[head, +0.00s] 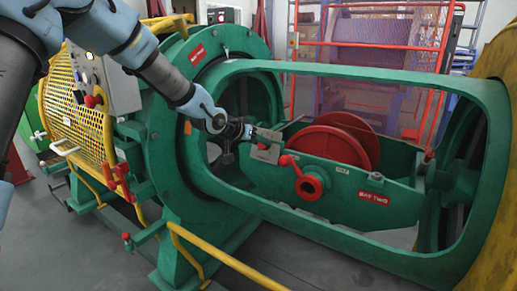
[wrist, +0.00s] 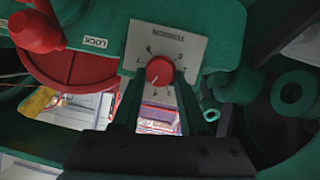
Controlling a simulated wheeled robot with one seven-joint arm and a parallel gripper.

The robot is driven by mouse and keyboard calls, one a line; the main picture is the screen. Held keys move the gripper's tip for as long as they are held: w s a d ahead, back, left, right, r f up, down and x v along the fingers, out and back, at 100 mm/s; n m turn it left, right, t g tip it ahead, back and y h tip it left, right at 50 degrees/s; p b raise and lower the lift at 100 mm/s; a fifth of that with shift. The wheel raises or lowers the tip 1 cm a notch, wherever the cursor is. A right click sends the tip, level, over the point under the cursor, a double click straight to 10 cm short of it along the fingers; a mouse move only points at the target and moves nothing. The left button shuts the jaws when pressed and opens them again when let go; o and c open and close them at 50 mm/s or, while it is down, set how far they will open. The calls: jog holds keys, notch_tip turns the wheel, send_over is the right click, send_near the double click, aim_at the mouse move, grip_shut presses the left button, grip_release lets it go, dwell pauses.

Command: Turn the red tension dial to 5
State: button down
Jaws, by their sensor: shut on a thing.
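The red tension dial (wrist: 159,71) sits on a pale plate (wrist: 165,47) with a printed scale and lettering that appear upside down in the wrist view. A small light mark shows on the dial's lower left side, but I cannot read which number it meets. My gripper (wrist: 158,79) has its two dark fingers on either side of the dial and is shut on it. In the head view my gripper (head: 268,137) reaches through the green frame to the plate (head: 266,153) on the green cradle. The dial is hidden there.
A red lever (head: 287,161) and red hub (head: 312,184) are right of the plate, with a red reel (head: 335,145) behind. The green oval frame (head: 350,71) surrounds the cradle. A yellow rail (head: 225,258) runs in front. A control box (head: 105,78) stands at left.

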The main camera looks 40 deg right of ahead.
jog(key=shift+f+m+b, duration=0.1)
jog(key=shift+m+b, duration=0.45)
jog(key=shift+m, duration=0.05)
jog(key=shift+t, duration=0.3)
jog(key=shift+c, duration=2.2)
grip_release()
jog(key=p+v, duration=0.1)
jog(key=v, duration=0.9)
jog(key=shift+a+r+p, duration=0.25)
jog(key=shift+r+p, duration=0.1)
jog(key=shift+p, duration=0.05)
